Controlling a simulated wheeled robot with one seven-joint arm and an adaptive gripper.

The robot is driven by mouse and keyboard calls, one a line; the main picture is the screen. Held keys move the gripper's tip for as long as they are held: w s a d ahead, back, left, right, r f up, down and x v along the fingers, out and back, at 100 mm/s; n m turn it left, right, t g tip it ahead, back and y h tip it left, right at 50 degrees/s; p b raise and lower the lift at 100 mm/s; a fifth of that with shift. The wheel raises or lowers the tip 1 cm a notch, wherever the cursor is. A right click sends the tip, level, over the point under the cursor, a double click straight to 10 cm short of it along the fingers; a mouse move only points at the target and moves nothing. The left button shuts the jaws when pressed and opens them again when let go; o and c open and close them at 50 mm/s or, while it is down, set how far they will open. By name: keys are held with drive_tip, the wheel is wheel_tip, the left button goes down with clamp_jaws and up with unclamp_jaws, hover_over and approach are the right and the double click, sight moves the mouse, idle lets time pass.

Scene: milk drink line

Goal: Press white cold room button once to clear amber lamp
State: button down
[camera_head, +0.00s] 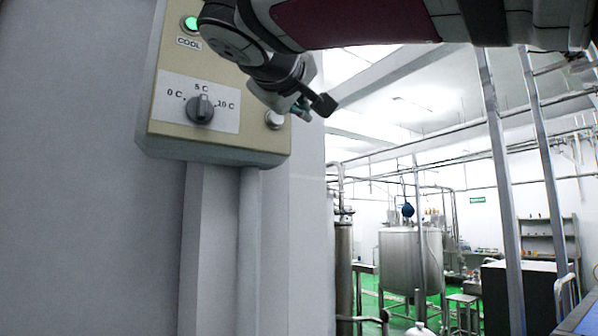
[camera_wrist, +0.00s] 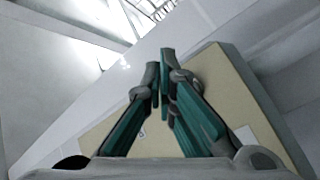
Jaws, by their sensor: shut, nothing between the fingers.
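The beige control box (camera_head: 220,143) is mounted on the grey wall at the upper left of the head view. A whitish round button (camera_head: 275,119) with a metal ring sits at its lower right. A green lamp (camera_head: 190,23) glows above the label COOL. No amber lamp shows; my arm covers the box's upper right. My gripper (camera_head: 318,106) is in front of the box's right edge, just up and right of the button. In the wrist view its teal fingers (camera_wrist: 162,85) are shut and empty, with the beige box behind them. I cannot tell whether they touch it.
A dark dial (camera_head: 200,109) on a white plate marked 0 C, 5 C and 10 C sits left of the button. Grey conduits (camera_head: 218,230) run down below the box. A steel tank (camera_head: 410,260) and pipes stand far off at the right.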

drive_tip(key=shift+w+a+p, duration=0.25)
drive_tip(key=shift+w+a, duration=0.3)
drive_tip(key=shift+w, duration=0.25)
drive_tip(key=shift+w+a+p, duration=0.25)
drive_tip(key=shift+w+a, duration=0.3)
drive_tip(key=shift+w, duration=0.25)
idle(0.3)
drive_tip(key=shift+w+a, duration=0.2)
drive_tip(key=shift+w, duration=0.1)
drive_tip(key=shift+w+a+p, duration=0.25)
drive_tip(key=shift+w+p, duration=0.05)
drive_tip(key=shift+w, duration=0.1)
idle(1.0)
drive_tip(key=shift+s+d, duration=0.1)
drive_tip(key=shift+s, duration=0.05)
drive_tip(key=shift+s+d+b, duration=0.4)
drive_tip(key=shift+s, duration=0.15)
drive_tip(key=s+d, duration=0.1)
drive_tip(key=s+d+b, duration=0.1)
drive_tip(key=s, duration=0.2)
drive_tip(key=shift+s+d+b, duration=0.1)
drive_tip(key=shift+d+b, duration=0.25)
drive_tip(key=shift+d, duration=0.05)
